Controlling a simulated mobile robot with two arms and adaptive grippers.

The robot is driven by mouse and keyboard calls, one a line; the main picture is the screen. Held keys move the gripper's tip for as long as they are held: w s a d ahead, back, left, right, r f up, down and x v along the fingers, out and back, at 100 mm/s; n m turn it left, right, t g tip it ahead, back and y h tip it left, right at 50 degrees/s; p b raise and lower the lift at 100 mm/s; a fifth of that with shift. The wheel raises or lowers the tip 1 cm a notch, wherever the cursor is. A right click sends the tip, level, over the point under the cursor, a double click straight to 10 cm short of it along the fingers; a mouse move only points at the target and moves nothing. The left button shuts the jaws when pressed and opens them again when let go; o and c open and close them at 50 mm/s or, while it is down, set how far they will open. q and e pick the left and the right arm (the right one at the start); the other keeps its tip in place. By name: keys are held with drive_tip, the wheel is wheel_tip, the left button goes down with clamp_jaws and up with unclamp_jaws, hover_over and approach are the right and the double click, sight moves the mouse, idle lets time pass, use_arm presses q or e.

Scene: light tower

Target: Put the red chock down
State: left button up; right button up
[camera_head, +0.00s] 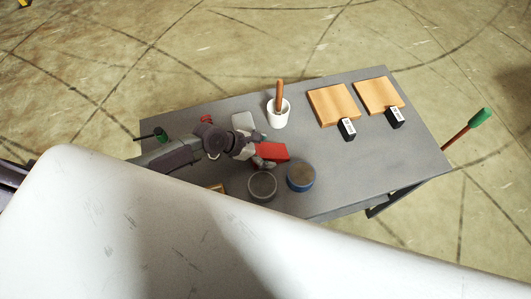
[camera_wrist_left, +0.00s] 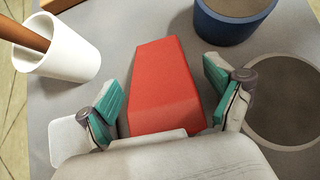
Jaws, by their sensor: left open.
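The red chock (camera_head: 272,151) lies on the grey table (camera_head: 335,184) near its middle. My left gripper (camera_head: 262,154) is at the chock's near left end. In the left wrist view the red chock (camera_wrist_left: 163,85) lies between the two teal-padded fingers of my left gripper (camera_wrist_left: 165,92). The fingers are spread wide, with a gap visible on the right side and a narrower one on the left. The chock seems to rest on the tabletop. My right gripper does not show in either view.
A blue round tin (camera_head: 301,177) and a grey round tin (camera_head: 262,186) stand close to the chock. A white cup (camera_head: 279,117) with a brown handle stands behind it. Two wooden boards (camera_head: 334,104) with black blocks (camera_head: 347,129) lie right. The table's right front is clear.

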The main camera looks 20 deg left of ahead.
use_arm(q)
drive_tip(key=c, duration=1.6)
drive_tip(key=shift+r, duration=0.15)
clamp_jaws()
drive_tip(key=shift+r, duration=0.1)
